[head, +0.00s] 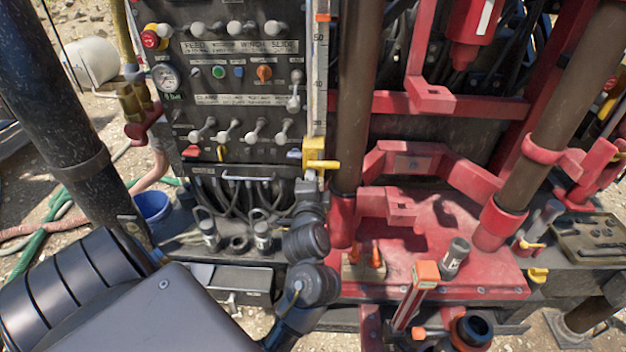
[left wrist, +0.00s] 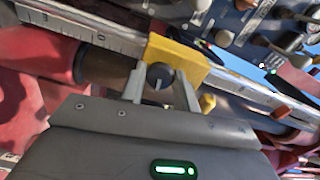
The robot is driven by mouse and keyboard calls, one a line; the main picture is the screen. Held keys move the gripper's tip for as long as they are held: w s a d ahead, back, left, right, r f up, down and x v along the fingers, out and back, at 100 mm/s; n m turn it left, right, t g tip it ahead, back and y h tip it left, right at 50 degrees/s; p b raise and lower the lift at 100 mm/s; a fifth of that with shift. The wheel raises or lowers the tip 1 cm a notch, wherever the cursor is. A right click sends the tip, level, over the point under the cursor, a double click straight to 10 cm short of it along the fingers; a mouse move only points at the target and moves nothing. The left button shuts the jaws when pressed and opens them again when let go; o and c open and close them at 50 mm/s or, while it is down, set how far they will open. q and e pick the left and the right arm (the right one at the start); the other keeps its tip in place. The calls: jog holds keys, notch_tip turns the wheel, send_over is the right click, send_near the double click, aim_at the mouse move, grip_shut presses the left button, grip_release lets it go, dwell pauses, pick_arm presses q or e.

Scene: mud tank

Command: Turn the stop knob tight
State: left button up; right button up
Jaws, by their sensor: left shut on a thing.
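The stop is a yellow block (head: 316,152) on the upright ruled rail in the head view. In the left wrist view the yellow block (left wrist: 180,58) carries a round dark stop knob (left wrist: 160,75) with a pale line on its face. My left gripper (left wrist: 161,84) has one pale finger on each side of the knob and is shut on it. In the head view my left gripper (head: 311,180) is small and dark, just below the yellow block. The knob is hidden there. My right gripper is not in view.
A control panel (head: 240,100) with several levers stands left of the ruled rail (head: 319,70). A brown upright pipe (head: 352,90) stands close on its right. The red base plate (head: 440,240) holds loose parts. A blue bucket (head: 152,206) sits at left.

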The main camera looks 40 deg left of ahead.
pick_arm(q)
jog(key=shift+m, duration=0.7)
jog(key=shift+r, duration=0.1)
jog(key=o, duration=1)
jog(key=shift+w, duration=0.1)
jog(key=shift+c, duration=0.2)
jog(key=shift+d, duration=0.15)
